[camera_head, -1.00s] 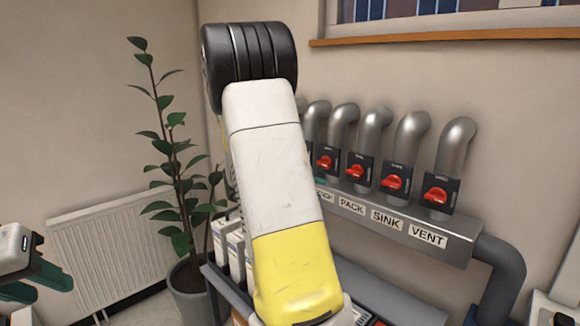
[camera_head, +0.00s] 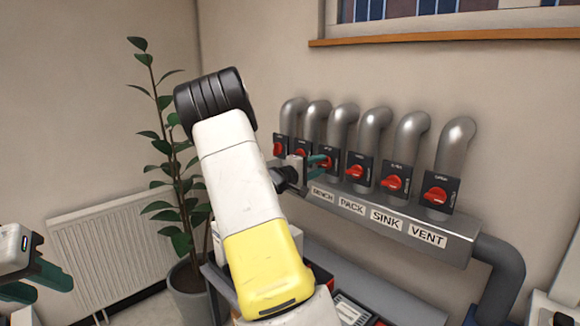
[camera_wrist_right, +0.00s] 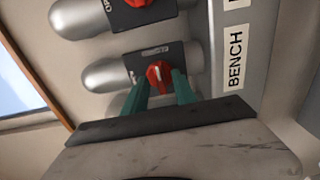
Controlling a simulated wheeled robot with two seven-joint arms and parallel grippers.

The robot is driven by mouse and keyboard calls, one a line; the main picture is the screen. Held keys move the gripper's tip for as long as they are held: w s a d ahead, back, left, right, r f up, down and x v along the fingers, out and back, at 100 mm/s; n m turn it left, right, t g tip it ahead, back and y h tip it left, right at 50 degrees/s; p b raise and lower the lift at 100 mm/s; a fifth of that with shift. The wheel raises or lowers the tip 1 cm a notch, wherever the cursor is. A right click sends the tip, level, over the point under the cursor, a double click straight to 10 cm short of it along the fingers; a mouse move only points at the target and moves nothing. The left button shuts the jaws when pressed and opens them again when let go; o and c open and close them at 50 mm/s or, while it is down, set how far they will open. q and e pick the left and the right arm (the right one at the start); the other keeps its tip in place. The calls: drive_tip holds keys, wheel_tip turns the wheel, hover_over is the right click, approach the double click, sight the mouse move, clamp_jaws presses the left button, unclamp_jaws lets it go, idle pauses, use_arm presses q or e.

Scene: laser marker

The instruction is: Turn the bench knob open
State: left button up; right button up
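The bench knob (camera_head: 327,162) is red on a dark plate, above the BENCH label (camera_head: 322,193) on the grey manifold. In the right wrist view the bench knob (camera_wrist_right: 158,77) shows a white mark along its handle. My right gripper (camera_head: 319,162) is at this knob. In the wrist view its two teal fingertips (camera_wrist_right: 159,84) are spread on either side of the knob's near part; I cannot tell whether they touch it. My left gripper (camera_head: 36,284) is far left, its teal fingers apart and empty, away from the knobs.
The pack knob (camera_head: 357,172), sink knob (camera_head: 393,184) and vent knob (camera_head: 436,195) are to the right, with more red knobs (camera_head: 279,148) to the left. Metal pipes (camera_head: 411,135) rise behind them. A potted plant (camera_head: 175,165) and radiator (camera_head: 105,245) are left.

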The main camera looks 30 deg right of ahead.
drive_tip(key=shift+c, duration=0.2)
clamp_jaws()
drive_tip(key=shift+n, duration=0.3)
drive_tip(key=n, duration=0.3)
drive_tip(key=shift+n, duration=0.4)
drive_tip(key=n, duration=0.4)
drive_tip(key=shift+n, duration=0.3)
drive_tip(key=n, duration=0.4)
drive_tip(key=shift+n, duration=2.5)
